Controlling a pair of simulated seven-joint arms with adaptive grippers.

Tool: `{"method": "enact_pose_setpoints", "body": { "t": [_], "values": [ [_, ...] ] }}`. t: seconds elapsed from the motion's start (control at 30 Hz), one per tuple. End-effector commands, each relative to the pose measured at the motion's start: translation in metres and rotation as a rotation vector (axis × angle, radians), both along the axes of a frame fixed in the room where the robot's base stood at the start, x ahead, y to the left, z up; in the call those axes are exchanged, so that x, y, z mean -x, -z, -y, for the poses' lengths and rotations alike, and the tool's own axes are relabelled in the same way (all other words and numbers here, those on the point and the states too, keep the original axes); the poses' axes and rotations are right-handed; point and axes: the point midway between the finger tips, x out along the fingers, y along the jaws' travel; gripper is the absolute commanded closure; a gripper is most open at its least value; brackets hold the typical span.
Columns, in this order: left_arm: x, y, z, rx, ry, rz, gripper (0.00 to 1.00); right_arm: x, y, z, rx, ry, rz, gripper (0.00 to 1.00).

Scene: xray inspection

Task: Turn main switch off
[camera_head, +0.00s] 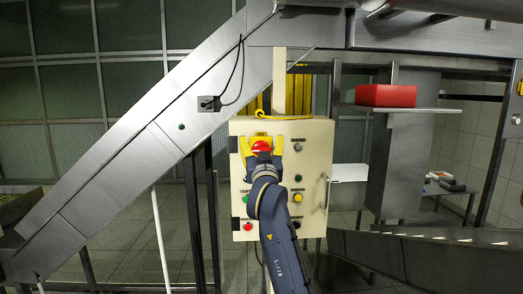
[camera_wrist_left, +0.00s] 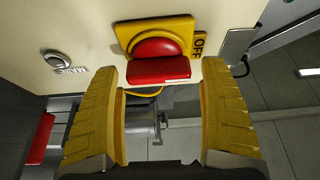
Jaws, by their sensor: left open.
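The main switch (camera_head: 261,146) is a red rotary knob on a yellow plate, high on the front of a cream control box (camera_head: 318,150). In the left wrist view, the red knob (camera_wrist_left: 158,70) has a bar-shaped handle, and an OFF label (camera_wrist_left: 198,45) shows at the plate's right edge. My left gripper (camera_head: 262,148) is open, with its yellow fingers in front of the box. In the left wrist view the fingers (camera_wrist_left: 160,80) stand on either side of the knob's handle, with gaps on both sides. My right gripper is not in view.
The box carries several buttons, including a red one (camera_head: 248,226) and a green one (camera_head: 298,178). A grey metal chute (camera_head: 130,165) slopes at the left. A red tray (camera_head: 386,96) sits on a shelf at the right.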

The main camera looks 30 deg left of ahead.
Motion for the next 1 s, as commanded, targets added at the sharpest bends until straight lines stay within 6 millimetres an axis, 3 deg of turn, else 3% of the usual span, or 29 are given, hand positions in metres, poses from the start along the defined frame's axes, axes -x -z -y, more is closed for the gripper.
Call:
{"method": "enact_pose_setpoints", "body": {
  "t": [0.2, 0.5, 1.0],
  "values": [
    [0.001, -0.038, 0.0, -0.001, 0.0, 0.005, 0.22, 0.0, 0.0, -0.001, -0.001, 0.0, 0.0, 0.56],
    [0.0, -0.074, 0.0, -0.001, 0.001, 0.004, 0.22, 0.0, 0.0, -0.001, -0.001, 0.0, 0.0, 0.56],
    [0.0, -0.082, 0.0, 0.0, 0.0, 0.002, 0.22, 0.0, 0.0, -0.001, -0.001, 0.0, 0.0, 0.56]
  ]
}}
